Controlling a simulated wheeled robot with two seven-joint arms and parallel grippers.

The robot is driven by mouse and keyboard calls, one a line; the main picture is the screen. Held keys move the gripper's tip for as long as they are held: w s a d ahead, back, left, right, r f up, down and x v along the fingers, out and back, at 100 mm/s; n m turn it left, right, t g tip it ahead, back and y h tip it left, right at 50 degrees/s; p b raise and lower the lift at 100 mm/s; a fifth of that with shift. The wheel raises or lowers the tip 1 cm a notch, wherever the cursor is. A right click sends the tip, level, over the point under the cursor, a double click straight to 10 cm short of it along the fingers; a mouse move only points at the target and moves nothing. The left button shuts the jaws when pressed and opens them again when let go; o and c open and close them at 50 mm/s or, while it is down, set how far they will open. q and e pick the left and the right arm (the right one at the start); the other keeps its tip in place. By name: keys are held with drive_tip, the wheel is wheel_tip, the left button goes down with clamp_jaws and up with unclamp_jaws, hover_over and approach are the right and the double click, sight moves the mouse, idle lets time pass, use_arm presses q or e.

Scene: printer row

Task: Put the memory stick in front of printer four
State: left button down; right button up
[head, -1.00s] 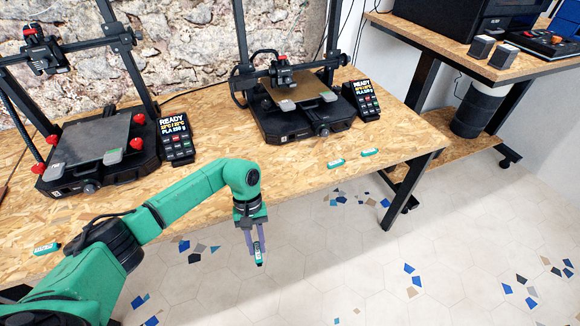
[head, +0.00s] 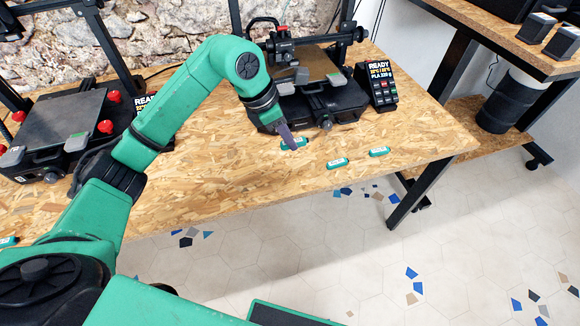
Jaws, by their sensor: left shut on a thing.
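My left gripper (head: 288,138) is shut on a green memory stick with a white label (head: 300,142). It holds the stick low at the wooden table, just in front of the right-hand printer (head: 318,104); I cannot tell whether the stick touches the top. The gripper partly hides the stick. This printer is black with a brown bed, and a lit READY screen (head: 379,72) stands at its right. No printer number is readable to me. My right gripper is not in view.
Two similar green sticks, one nearer (head: 337,163) and one farther right (head: 379,152), lie close by on the table (head: 425,138). Another stick (head: 8,241) lies at the far left. A second printer (head: 70,120) stands left, partly behind my arm. A wheeled side table (head: 470,30) stands right.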

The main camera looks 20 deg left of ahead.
sight(294, 174)
use_arm(q)
wheel_tip(294, 174, down, 11)
drive_tip(key=shift+f+p, duration=0.15)
drive_tip(key=shift+p, duration=0.25)
drive_tip(key=shift+w+f, duration=0.15)
drive_tip(key=shift+f, duration=0.3)
drive_tip(key=c, duration=0.8)
unclamp_jaws()
drive_tip(key=shift+r, duration=0.1)
drive_tip(key=shift+o, duration=0.2)
drive_tip(key=shift+r, duration=0.15)
drive_tip(key=b+v, duration=0.1)
drive_tip(key=v, duration=1.1)
